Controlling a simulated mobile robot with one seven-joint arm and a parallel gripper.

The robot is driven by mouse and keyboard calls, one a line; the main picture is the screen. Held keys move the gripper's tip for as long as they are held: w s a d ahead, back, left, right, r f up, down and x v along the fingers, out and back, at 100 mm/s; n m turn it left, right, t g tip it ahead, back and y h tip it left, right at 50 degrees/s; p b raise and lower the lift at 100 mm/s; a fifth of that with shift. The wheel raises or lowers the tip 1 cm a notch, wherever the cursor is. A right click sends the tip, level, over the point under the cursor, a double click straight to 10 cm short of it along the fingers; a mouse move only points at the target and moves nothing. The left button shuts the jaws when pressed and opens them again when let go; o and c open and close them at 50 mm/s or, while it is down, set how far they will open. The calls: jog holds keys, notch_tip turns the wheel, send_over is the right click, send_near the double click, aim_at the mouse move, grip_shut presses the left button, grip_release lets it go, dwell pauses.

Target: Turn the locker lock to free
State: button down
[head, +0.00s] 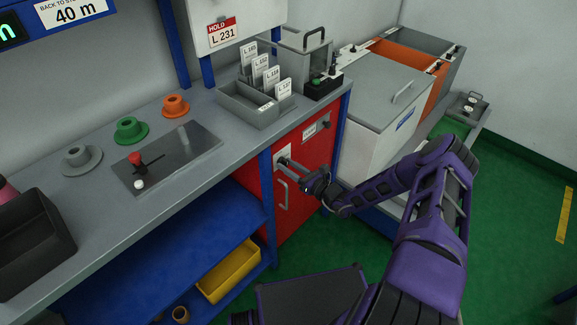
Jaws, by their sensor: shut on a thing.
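The red locker (301,200) stands under the right end of the grey bench. Its lock (283,153) sits near the top left of the door on a pale plate, partly covered by my gripper. My gripper (287,162) reaches in from the right and is shut on the lock's knob. The knob's exact angle and any free or locked marking are too small and too covered to read. A pale vertical door handle (283,191) is just below the gripper. A white label (310,132) and a small dark fitting (326,124) are on the locker's upper right.
A blue post (267,195) is just left of the locker. The bench (85,205) holds a card tray (255,108), coloured spools, a lever plate and a dark bin (32,240). A white-fronted chest (375,120) stands to the right. Green floor is open in front.

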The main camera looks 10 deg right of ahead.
jog(key=shift+n, duration=1.1)
jog(key=c, duration=0.9)
grip_release()
jog(key=shift+o, duration=0.2)
jog(key=v, duration=1.7)
jog(key=shift+s, duration=0.15)
jog(key=shift+d, duration=0.1)
